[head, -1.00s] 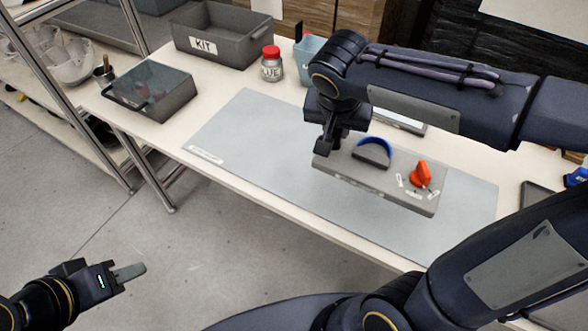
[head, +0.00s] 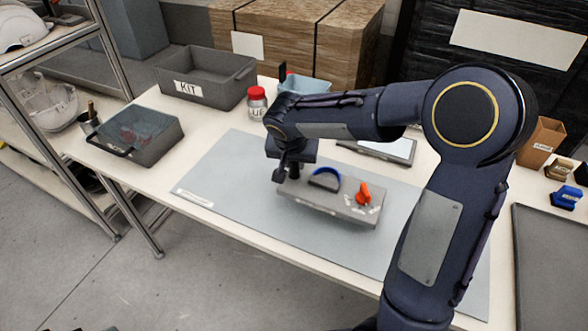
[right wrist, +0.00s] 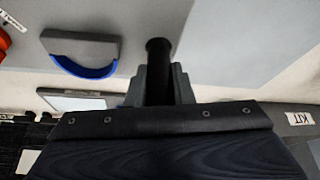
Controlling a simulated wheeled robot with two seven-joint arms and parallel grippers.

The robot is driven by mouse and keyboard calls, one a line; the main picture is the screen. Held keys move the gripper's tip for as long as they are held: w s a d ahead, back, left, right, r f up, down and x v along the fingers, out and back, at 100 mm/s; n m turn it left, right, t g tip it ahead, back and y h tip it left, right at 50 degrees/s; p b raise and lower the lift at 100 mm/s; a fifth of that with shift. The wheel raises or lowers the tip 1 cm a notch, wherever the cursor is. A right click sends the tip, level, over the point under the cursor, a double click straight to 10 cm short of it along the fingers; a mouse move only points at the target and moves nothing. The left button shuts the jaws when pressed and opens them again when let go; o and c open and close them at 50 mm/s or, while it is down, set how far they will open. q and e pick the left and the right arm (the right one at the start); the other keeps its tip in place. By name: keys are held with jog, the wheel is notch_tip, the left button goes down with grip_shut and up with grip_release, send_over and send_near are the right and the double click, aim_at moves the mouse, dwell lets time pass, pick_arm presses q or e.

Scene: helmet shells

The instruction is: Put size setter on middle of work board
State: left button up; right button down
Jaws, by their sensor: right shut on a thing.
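The size setter (head: 335,205) is a grey block with a blue arc, an orange knob and a black upright grip post. My right gripper (head: 291,172) is shut on that post at the block's left end. In the right wrist view the black post (right wrist: 158,50) stands between my fingers, with the blue arc beside it. The work board (head: 235,165) is a flat blue-grey mat on the table. The block is over its middle part; I cannot tell whether it touches the mat. My left gripper is out of view.
A grey KIT bin (head: 205,85), a red-capped glue jar (head: 257,103) and a lidded dark box (head: 140,140) stand behind and left of the mat. A tablet-like panel (head: 385,150) lies behind it. Blue and brown small items (head: 566,197) and a dark tray (head: 550,265) are at right.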

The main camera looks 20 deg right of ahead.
jog(key=shift+w+d+f, duration=0.1)
jog(key=shift+w+f, duration=0.25)
jog(key=shift+f, duration=0.1)
notch_tip(320, 180, down, 3)
jog(key=shift+w+f, duration=0.15)
jog(key=shift+f+b, duration=0.15)
jog(key=shift+b, duration=0.15)
jog(key=c, duration=1.3)
grip_release()
jog(key=shift+o, duration=0.2)
